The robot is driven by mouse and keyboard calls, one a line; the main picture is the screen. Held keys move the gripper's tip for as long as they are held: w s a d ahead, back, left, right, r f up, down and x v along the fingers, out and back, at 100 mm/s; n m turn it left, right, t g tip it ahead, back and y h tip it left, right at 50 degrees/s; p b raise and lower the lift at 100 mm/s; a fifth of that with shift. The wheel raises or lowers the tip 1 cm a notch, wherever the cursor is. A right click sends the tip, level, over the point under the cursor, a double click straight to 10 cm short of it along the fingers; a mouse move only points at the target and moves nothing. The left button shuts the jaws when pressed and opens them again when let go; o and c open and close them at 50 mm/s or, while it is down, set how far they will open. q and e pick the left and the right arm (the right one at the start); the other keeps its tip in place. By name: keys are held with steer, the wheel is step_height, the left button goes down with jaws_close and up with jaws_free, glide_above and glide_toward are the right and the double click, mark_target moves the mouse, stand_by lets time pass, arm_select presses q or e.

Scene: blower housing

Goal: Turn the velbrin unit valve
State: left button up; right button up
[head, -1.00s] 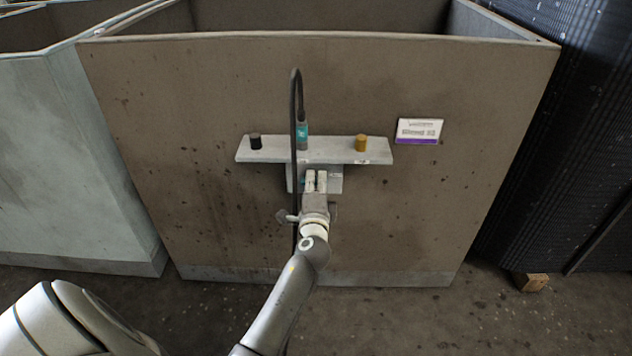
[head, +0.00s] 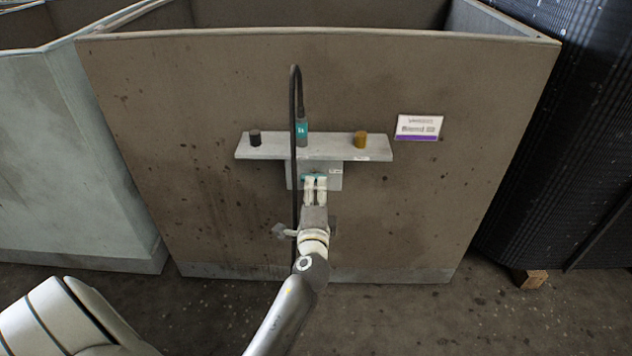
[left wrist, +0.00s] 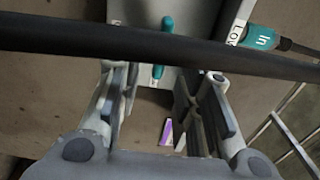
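The valve's teal handle (head: 306,178) sits on a small grey plate (head: 333,181) under the ledge. In the left wrist view the teal handle (left wrist: 166,45) shows beyond the fingers, roughly between their lines. My left gripper (head: 315,183) is just in front of the handle and hides part of it. In the left wrist view the gripper's fingers (left wrist: 160,95) stand apart with nothing between them. Whether the fingertips touch the handle is unclear. My right gripper is out of view.
A grey ledge (head: 275,150) carries a black knob (head: 255,138), a teal-banded connector (head: 302,131) and a yellow-brown knob (head: 361,140). A dark cable (head: 292,190) hangs beside the gripper and crosses the left wrist view (left wrist: 130,42). A label (head: 418,126) is on the bin wall.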

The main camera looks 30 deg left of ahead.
arm_select(q)
steer(key=v, duration=0.7)
stand_by(0.4)
